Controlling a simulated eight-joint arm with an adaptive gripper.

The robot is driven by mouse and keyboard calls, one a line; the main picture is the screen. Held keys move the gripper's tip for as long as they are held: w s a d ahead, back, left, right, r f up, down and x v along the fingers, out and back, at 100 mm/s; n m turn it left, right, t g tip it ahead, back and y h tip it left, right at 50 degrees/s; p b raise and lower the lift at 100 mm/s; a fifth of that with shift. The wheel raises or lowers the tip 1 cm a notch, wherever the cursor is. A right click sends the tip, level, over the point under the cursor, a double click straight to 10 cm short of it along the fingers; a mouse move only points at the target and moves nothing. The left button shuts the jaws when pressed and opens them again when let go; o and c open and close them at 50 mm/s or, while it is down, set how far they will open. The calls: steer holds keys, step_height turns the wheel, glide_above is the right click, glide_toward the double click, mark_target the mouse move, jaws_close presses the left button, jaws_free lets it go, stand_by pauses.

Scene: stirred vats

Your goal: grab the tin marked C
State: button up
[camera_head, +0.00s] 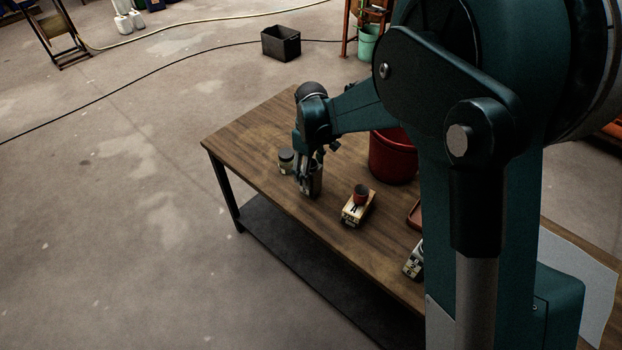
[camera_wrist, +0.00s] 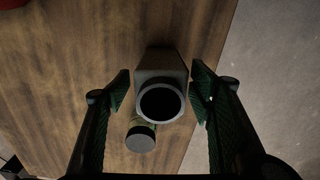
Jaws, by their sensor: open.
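My gripper (camera_head: 304,186) is over the far left part of the wooden table, pointing down. In the wrist view my gripper (camera_wrist: 160,88) is open, one finger on each side of a grey square-bodied tin (camera_wrist: 160,62) with a round dark mouth. Gaps show between the fingers and this tin. The tin (camera_head: 316,181) is partly hidden by my gripper in the head view. A jar with a grey lid (camera_head: 286,155) stands close beside it; the jar's lid (camera_wrist: 140,139) shows below the tin in the wrist view. I cannot read a letter C on either.
Bare table lies left of the jar. A dark crate (camera_head: 281,44) sits on the floor.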

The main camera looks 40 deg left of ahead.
steer(key=shift+f, duration=1.2)
steer(key=shift+f+b, duration=0.8)
steer(key=shift+f, duration=1.8)
steer(key=c, duration=1)
